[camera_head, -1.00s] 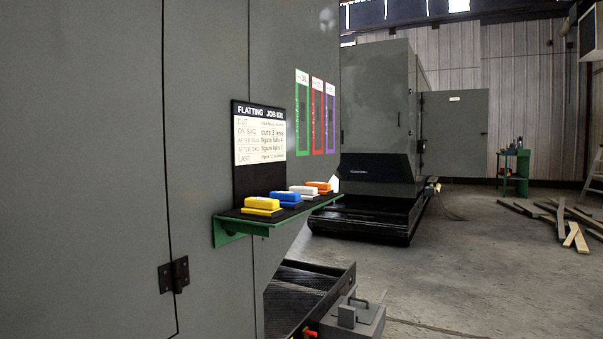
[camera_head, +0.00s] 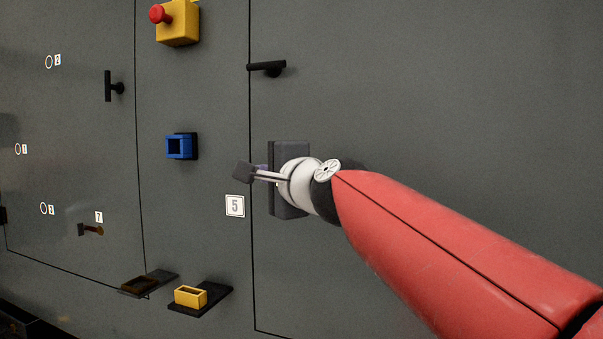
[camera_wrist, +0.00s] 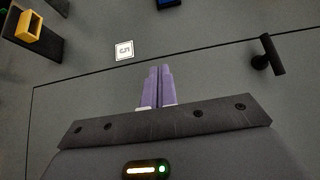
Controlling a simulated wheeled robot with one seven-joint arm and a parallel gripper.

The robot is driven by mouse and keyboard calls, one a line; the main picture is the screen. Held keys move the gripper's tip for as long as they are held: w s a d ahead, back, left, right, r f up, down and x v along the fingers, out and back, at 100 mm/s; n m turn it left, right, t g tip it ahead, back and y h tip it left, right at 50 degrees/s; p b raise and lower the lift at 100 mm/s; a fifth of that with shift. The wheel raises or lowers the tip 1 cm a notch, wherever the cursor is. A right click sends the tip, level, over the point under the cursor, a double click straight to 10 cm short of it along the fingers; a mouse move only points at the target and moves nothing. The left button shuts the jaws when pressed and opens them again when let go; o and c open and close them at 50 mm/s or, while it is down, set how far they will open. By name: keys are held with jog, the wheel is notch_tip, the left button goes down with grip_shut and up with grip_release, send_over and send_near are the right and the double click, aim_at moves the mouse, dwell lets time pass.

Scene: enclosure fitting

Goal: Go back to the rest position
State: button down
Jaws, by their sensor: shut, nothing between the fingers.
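My gripper (camera_wrist: 161,72) shows in the wrist view with its two purple fingers side by side, closed with nothing between them. In the head view my gripper (camera_head: 259,168) is at the end of my red arm, which reaches in from the lower right. It is in front of the grey enclosure door (camera_head: 420,110), just right of the white label 5 (camera_head: 235,206). The label also shows in the wrist view (camera_wrist: 124,50). The head view does not show clearly how far the fingertips are from the door.
A black handle (camera_head: 267,68) projects above my gripper. A blue socket box (camera_head: 179,147), a red button on a yellow box (camera_head: 176,24) and a T-shaped handle (camera_head: 109,86) are to the left. A yellow holder (camera_head: 190,297) and a brown holder (camera_head: 139,284) project below.

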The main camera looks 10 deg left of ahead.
jog(key=s+d+f+n+g+h, duration=0.2)
jog(key=s+d+f, duration=0.5)
jog(key=d+f, duration=0.5)
jog(key=s+d+f+n+g+h, duration=0.2)
jog(key=s+d+f+n+h, duration=0.2)
jog(key=d+f, duration=0.7)
jog(key=s+d+f+n+g+h, duration=0.2)
jog(key=s+d+f+h, duration=0.5)
jog(key=s+d+f, duration=0.4)
notch_tip(320, 180, down, 4)
jog(key=shift+s+d+f+n+g, duration=0.25)
jog(key=shift+d+n+g, duration=0.2)
jog(key=shift+d, duration=0.35)
